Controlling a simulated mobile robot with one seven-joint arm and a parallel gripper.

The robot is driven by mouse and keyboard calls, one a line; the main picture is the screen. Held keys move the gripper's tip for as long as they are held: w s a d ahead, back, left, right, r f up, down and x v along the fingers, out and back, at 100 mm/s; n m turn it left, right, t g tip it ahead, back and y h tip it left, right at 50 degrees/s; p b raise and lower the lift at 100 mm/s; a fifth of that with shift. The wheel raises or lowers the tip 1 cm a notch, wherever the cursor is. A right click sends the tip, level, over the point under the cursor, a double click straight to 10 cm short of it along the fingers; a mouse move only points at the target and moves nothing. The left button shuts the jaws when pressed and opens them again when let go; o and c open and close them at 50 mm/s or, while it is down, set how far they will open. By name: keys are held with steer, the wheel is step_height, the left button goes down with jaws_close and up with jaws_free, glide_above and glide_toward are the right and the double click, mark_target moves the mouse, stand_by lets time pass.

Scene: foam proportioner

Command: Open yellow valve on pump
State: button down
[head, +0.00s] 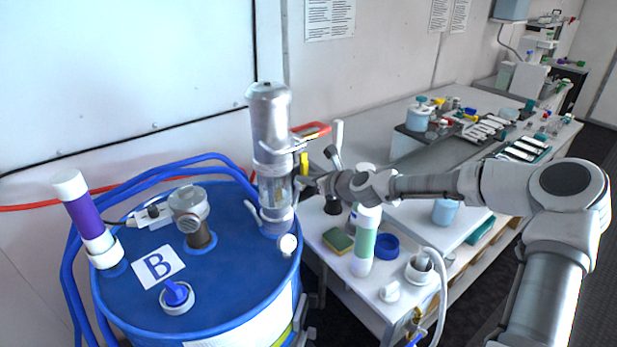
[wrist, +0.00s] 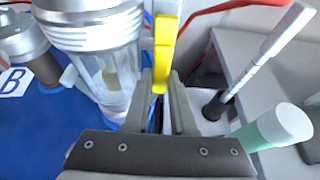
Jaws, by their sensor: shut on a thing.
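The pump is a silver cylinder (head: 270,125) with a clear lower section, upright on the blue drum marked B (head: 235,290). In the wrist view the pump (wrist: 95,45) stands just left of my gripper. The yellow valve handle (wrist: 163,55) hangs down on the pump's right side, and in the head view it is a small yellow strip (head: 304,163). My gripper (wrist: 160,85) is shut on the lower end of the yellow valve handle, with one finger on each side. In the head view my gripper (head: 306,185) reaches in from the right, and its fingertips are hard to make out.
A red hose (head: 312,131) runs behind the valve, and blue hoses (head: 150,178) curve around the drum. A white-topped green bottle (head: 365,240), a sponge (head: 338,241) and a blue ring (head: 386,246) are on the bench below my arm.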

steer(key=c, duration=0.7)
jaws_free()
steer(key=shift+c, duration=0.2)
